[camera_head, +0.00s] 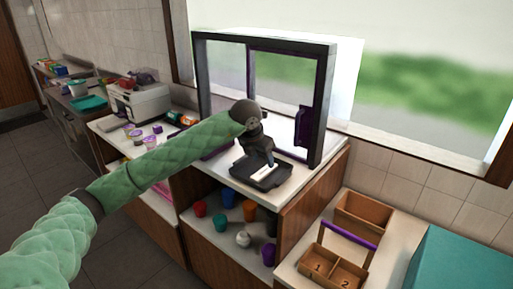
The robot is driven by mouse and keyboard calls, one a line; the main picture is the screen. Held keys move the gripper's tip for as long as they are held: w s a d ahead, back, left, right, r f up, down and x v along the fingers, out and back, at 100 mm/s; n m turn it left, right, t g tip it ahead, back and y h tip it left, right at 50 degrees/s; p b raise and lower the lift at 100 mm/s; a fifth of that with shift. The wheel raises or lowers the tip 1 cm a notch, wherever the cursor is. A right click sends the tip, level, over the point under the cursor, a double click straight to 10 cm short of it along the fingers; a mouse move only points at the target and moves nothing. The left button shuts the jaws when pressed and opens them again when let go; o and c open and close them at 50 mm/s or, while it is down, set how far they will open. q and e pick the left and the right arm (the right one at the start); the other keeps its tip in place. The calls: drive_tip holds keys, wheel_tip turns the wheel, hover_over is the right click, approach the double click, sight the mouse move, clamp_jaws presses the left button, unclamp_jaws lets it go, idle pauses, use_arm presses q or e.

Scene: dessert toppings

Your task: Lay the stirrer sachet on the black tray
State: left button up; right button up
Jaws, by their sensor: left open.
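The black tray (279,183) lies on the white counter inside the dark frame. A thin white strip (265,173), which looks like the stirrer sachet, shows at the tray, just below my left gripper (270,160). My left gripper is open, pointing down over the tray, with its fingers close to the strip's upper end. I cannot tell whether the fingers touch the strip. My left arm comes in from the lower left. My right gripper is not in view.
The dark frame (323,110) stands around the tray, with a purple handle on its right post. Several coloured cups (228,197) stand on the shelf below. A wooden box (363,215) and a numbered caddy (338,262) sit at right. A white machine (143,101) stands at left.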

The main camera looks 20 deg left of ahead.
use_arm(q)
drive_tip(key=b+v, duration=0.2)
drive_tip(key=v, duration=0.5)
drive_tip(key=shift+r, duration=0.3)
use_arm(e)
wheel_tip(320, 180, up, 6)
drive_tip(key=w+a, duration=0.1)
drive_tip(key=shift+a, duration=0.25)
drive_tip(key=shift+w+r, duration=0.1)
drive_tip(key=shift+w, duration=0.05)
